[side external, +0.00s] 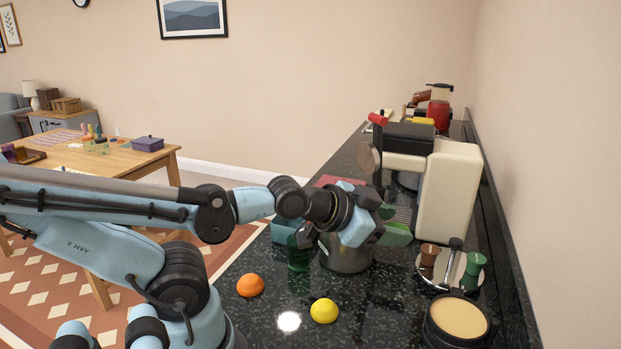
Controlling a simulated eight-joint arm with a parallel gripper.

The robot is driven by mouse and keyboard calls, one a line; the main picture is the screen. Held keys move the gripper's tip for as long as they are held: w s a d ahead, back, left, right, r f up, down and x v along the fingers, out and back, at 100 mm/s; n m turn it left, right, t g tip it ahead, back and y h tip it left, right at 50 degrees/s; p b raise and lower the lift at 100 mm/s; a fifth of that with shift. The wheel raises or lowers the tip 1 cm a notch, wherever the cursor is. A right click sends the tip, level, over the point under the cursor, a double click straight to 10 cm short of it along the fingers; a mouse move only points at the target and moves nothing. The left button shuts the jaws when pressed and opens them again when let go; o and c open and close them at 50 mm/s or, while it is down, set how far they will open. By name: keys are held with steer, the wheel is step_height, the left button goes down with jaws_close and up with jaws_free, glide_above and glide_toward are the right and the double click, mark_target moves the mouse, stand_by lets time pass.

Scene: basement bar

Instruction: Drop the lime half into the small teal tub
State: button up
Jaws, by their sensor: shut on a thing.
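My gripper (378,228) is over the dark counter, above a grey metal pot. It is shut on a green piece (398,235) that looks like the lime half, showing at its right side. The fingers hide part of it. A teal tub (284,230) stands left of the gripper, partly covered by my arm. Its inside cannot be seen from here.
The metal pot (346,258) stands beneath my gripper, beside a dark green item (299,258). An orange (250,285) and a lemon (324,311) lie in front. A cream coffee machine (448,190) stands right behind; a round tan-topped container (459,318) is front right.

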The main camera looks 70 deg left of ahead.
steer(key=shift+a, duration=0.15)
steer(key=shift+w+a, duration=0.15)
steer(key=shift+a, duration=0.25)
steer(key=a+n+y, duration=0.1)
steer(key=a, duration=0.3)
steer(key=a+n+y, duration=0.2)
steer(key=a, duration=0.3)
steer(key=a+n+g+y, duration=0.1)
steer(key=a+y, duration=0.1)
steer(key=a, duration=0.3)
steer(key=shift+f+n, duration=0.25)
steer(key=shift+n, duration=0.15)
steer(key=s+a+n+g+y, duration=0.1)
steer(key=s+a, duration=0.1)
steer(key=a, duration=0.2)
steer(key=s+a+f+n+y, duration=0.1)
steer(key=s+a, duration=0.1)
steer(key=a, duration=0.2)
steer(key=s+a+n+g+y, duration=0.1)
steer(key=a+n, duration=0.1)
steer(key=a, duration=0.2)
steer(key=shift+s+a+f+g+y, duration=0.2)
steer(key=shift+s+a+g+y, duration=0.1)
steer(key=shift+s+a+y, duration=0.1)
steer(key=shift+s+a+f, duration=0.15)
steer(key=shift+a+f, duration=0.05)
steer(key=shift+f, duration=2.8)
steer(key=o, duration=1.2)
